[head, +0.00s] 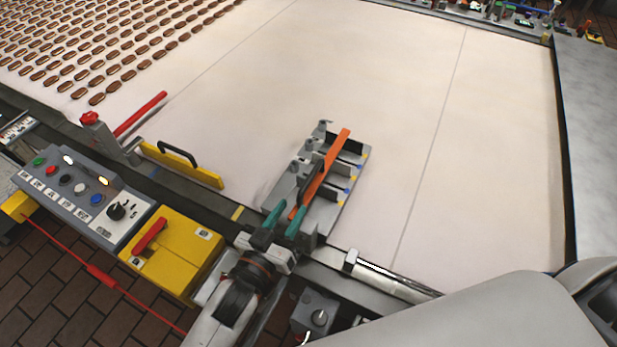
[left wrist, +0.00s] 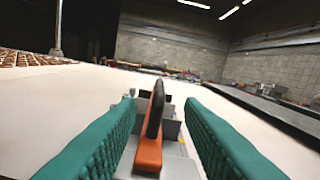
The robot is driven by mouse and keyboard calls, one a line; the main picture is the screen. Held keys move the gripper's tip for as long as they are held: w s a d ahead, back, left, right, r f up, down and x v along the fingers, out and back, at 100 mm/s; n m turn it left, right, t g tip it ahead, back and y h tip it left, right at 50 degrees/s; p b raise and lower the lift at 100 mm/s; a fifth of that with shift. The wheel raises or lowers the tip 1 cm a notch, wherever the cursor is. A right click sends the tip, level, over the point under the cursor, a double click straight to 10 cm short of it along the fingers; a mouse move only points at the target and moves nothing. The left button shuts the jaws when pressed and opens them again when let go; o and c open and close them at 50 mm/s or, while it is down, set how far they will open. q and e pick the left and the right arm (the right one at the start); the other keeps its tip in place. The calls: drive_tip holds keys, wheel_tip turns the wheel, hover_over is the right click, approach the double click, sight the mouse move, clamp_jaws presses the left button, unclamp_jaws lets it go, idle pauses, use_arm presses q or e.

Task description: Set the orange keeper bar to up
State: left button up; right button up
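The orange keeper bar (head: 334,150) runs lengthwise over a grey slotted fixture (head: 325,209) on the pale belt. A black handle (head: 306,184) stands on the bar. I cannot tell how high the bar sits above the slots. My left gripper (head: 289,212) has teal fingers and is at the near end of the bar. In the left wrist view, the fingers (left wrist: 160,108) are spread apart, with the bar (left wrist: 148,157) and its black handle (left wrist: 156,108) between them and gaps on both sides. My right gripper is not in view.
A control panel (head: 84,205) with buttons and a yellow box (head: 178,262) with a red handle stand left of my arm. A yellow bar (head: 183,166) with a black handle lies by the belt edge. Brown biscuits cover the far left; the belt right of the fixture is clear.

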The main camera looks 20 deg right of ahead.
sight(303, 190)
use_arm(q)
drive_tip(key=p+x, duration=0.1)
drive_tip(key=x, duration=0.8)
drive_tip(key=shift+w+d+p, duration=0.1)
drive_tip(key=shift+w+p, duration=0.05)
drive_tip(key=shift+p, duration=0.2)
clamp_jaws()
drive_tip(key=shift+f, duration=0.1)
